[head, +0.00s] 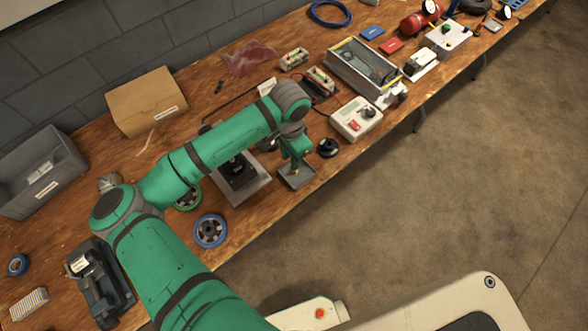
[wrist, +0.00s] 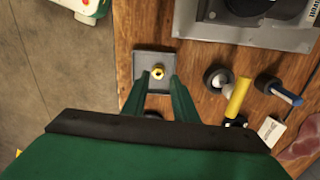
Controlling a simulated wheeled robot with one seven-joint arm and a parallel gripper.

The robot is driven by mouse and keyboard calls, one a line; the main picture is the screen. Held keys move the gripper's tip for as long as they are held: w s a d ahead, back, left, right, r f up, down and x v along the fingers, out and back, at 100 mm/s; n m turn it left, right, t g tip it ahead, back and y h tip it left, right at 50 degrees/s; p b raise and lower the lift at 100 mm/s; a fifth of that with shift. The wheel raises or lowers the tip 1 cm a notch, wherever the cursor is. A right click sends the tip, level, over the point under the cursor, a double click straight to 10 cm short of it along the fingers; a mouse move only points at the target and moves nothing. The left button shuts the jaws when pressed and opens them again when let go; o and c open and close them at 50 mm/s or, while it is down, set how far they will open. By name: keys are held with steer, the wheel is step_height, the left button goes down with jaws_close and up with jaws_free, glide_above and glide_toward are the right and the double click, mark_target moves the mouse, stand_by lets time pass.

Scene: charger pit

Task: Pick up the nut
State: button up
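The nut (wrist: 157,73) is small and brass-yellow, with a dark hole in its middle. It lies in a shallow square grey tray (wrist: 142,62) on the wooden bench. The tray also shows in the head view (head: 297,180), under my gripper. My gripper (wrist: 159,80) is open. In the wrist view its two green fingers point at the tray, and the nut appears between their tips. I cannot tell how far the fingertips are above the nut. In the head view my gripper (head: 298,166) points down over the tray and largely hides the nut.
A black round part (head: 328,147) stands right of the tray, near a pale control box (head: 350,125). A dark device sits on a grey plate (head: 248,193) to the left. A yellow cylinder (wrist: 237,97) and a blue-handled tool (wrist: 284,92) lie nearby. The bench's front edge is close.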

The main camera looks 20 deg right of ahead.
mark_target(292, 172)
steer(key=shift+d+f, duration=0.2)
steer(key=shift+f, duration=2.8)
jaws_close()
